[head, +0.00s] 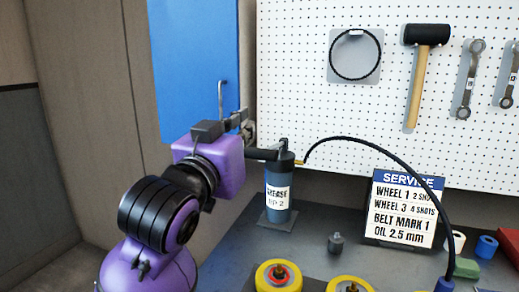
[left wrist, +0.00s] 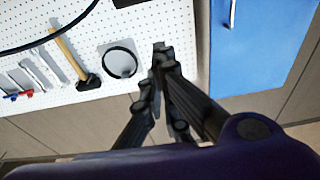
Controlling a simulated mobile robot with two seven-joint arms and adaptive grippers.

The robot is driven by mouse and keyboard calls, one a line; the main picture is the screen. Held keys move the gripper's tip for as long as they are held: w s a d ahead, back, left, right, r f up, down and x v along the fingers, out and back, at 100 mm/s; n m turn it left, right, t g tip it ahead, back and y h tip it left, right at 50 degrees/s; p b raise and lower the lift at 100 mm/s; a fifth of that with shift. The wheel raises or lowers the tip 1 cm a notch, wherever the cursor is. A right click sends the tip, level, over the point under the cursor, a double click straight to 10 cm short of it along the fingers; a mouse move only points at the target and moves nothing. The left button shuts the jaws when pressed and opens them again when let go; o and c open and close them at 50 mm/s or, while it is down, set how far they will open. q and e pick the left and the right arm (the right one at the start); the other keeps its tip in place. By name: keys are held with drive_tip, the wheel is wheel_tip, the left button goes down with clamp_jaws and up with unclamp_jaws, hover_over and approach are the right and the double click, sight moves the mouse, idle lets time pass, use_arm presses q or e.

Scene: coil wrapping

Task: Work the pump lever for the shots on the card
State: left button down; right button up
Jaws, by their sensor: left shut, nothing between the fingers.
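The grease pump (head: 278,192) is a dark blue cylinder labelled "GREASE EP 2", upright on the bench. Its black lever (head: 263,154) points left from the pump head, about level. My left gripper (head: 247,127) is shut and empty, above and slightly left of the lever, seemingly apart from it. In the left wrist view its fingertips (left wrist: 161,50) meet with nothing between them; the pump and lever are not visible there. The service card (head: 404,210) reads "WHEEL 1 2 SHOTS", "WHEEL 3 4 SHOTS", "BELT MARK 1", "OIL 2.5 mm". My right gripper is not in view.
A black hose (head: 390,160) arches right from the pump in front of the card. Yellow wheels (head: 278,276) and a small grey weight-like piece (head: 336,243) sit on the bench. A pegboard with a hammer (head: 414,85) stands behind. A blue cabinet door (head: 190,60) is behind my left gripper.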

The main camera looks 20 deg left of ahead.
use_arm(q)
drive_tip(key=w+r, duration=0.1)
drive_tip(key=w, duration=0.7)
drive_tip(key=f, duration=0.2)
drive_tip(key=s+f, duration=0.1)
drive_tip(key=shift+s+d+f, duration=0.15)
drive_tip(key=shift+s+f, duration=0.05)
drive_tip(key=shift+f, duration=0.2)
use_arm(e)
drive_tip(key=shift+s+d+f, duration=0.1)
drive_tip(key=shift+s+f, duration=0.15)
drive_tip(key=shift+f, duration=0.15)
use_arm(q)
drive_tip(key=shift+f, duration=0.1)
